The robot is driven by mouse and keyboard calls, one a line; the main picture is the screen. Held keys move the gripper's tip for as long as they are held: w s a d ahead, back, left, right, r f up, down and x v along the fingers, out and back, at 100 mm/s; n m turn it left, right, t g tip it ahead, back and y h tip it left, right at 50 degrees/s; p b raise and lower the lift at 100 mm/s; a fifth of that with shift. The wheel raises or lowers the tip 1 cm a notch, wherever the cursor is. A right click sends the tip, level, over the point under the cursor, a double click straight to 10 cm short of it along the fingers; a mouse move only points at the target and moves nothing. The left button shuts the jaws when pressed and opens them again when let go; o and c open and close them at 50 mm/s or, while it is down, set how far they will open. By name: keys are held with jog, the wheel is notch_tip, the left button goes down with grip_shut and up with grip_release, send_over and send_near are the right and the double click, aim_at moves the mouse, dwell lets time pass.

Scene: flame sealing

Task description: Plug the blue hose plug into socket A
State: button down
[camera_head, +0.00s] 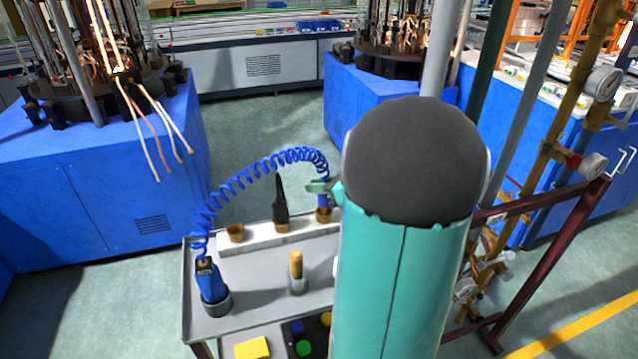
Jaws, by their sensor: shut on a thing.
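The blue coiled hose (262,166) arches from a blue tool (211,283) at the tray's left to the blue hose plug (323,201). My gripper (322,187) is shut on the plug, which is upright at the right brass socket (324,215) on a white strip (257,239). I cannot tell whether the plug is seated in it or just above it. A black pointed piece (280,203) stands in the middle socket. The left brass socket (236,232) is empty. No socket letters are readable. My arm hides the area right of the plug.
Pipes with gauges (602,83) stand at right. Blue machines (90,180) stand behind, with open floor between.

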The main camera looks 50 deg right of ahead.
jog(key=shift+f, duration=0.65)
jog(key=c, duration=1.3)
grip_release()
jog(key=shift+r, duration=4.55)
